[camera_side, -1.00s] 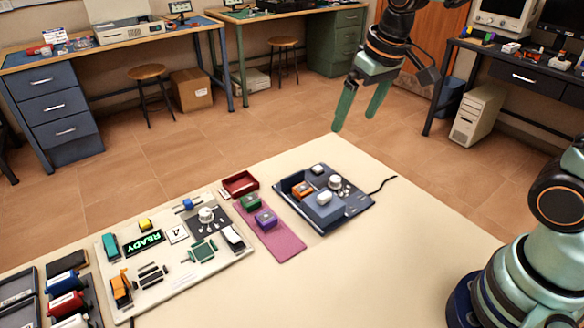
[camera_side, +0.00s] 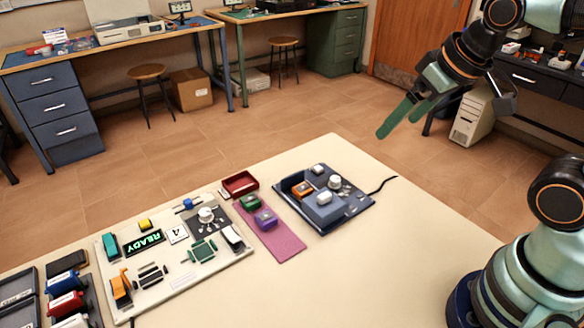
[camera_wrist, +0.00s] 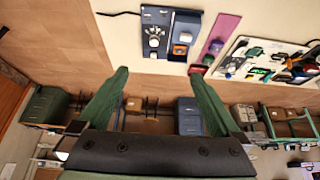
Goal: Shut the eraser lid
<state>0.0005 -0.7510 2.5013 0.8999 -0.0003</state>
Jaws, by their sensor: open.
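The blue-grey device (camera_side: 352,208) that looks like the eraser stands at the back of the cream table; it also shows in the wrist view (camera_wrist: 157,17). An orange block (camera_side: 302,189), a white knob (camera_side: 335,181) and white rounded parts are on or in it. A dark raised edge runs along its left side; I cannot tell for sure which part is the lid or how far it is open. My gripper (camera_side: 398,127) is open and empty, up in the air beyond the table's back edge, right of the device and apart from it. Both fingers show in the wrist view (camera_wrist: 160,72).
A purple mat (camera_side: 283,244) with green (camera_side: 250,202) and purple (camera_side: 265,219) blocks lies left of the device, near a red tray (camera_side: 240,184). A white board (camera_side: 188,275) with a READY sign lies farther left. A black cable (camera_side: 382,185) runs off right.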

